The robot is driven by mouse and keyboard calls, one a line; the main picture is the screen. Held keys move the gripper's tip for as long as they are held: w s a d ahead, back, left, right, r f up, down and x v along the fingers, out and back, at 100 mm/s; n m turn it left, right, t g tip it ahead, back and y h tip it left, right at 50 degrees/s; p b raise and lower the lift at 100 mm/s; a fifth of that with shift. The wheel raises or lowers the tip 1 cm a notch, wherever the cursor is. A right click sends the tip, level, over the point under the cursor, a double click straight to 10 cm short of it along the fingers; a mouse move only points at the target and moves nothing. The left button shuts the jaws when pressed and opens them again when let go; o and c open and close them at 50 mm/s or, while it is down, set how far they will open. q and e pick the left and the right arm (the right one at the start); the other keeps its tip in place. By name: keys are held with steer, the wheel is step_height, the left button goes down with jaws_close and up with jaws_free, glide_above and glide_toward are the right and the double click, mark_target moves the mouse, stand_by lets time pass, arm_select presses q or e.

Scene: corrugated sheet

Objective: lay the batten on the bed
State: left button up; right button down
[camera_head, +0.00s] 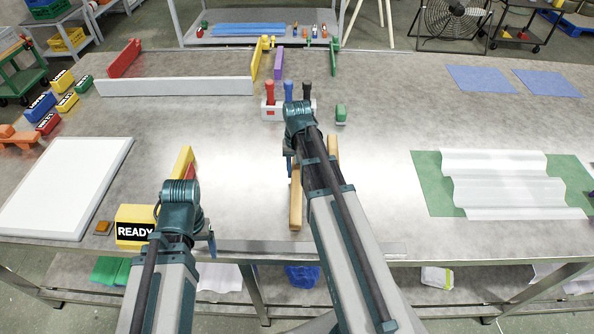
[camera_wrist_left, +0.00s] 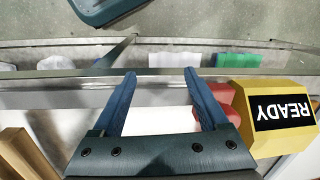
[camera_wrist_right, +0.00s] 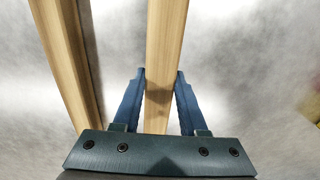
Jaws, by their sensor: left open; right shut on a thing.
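My right gripper (camera_head: 290,154) is shut on a pale wooden batten (camera_head: 296,206), which lies lengthwise away from me near the table's middle. In the right wrist view its fingers (camera_wrist_right: 160,78) stand on both sides of this batten (camera_wrist_right: 166,40). I cannot tell whether it touches the table. A second wooden batten (camera_head: 333,148) lies beside it, partly hidden by my right arm; it also shows in the right wrist view (camera_wrist_right: 62,60). A white corrugated sheet (camera_head: 500,180) lies on a green bed (camera_head: 432,190) at the right. My left gripper (camera_wrist_left: 160,76) is open and empty near the front edge.
A yellow READY block (camera_head: 135,226) stands beside my left gripper. A white slab (camera_head: 65,188) lies at the left. The table between battens and green bed looks clear.

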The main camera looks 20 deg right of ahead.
stand_by(0.3)
steer(key=shift+c, duration=1.8)
jaws_free()
steer(key=shift+r, duration=0.1)
step_height(320, 180, up, 14)
steer(key=p, duration=1.3)
steer(key=shift+p, duration=0.4)
steer(key=shift+f, duration=0.2)
steer(key=s+a+n, duration=0.4)
steer(key=s+a, duration=0.3)
steer(key=a, duration=0.4)
steer(key=s+a+n+h, duration=0.1)
steer(key=s+a+n, duration=0.4)
steer(key=a, duration=0.5)
steer(key=s, duration=0.2)
steer(key=shift+s+a, duration=0.3)
steer(key=shift+a, duration=0.1)
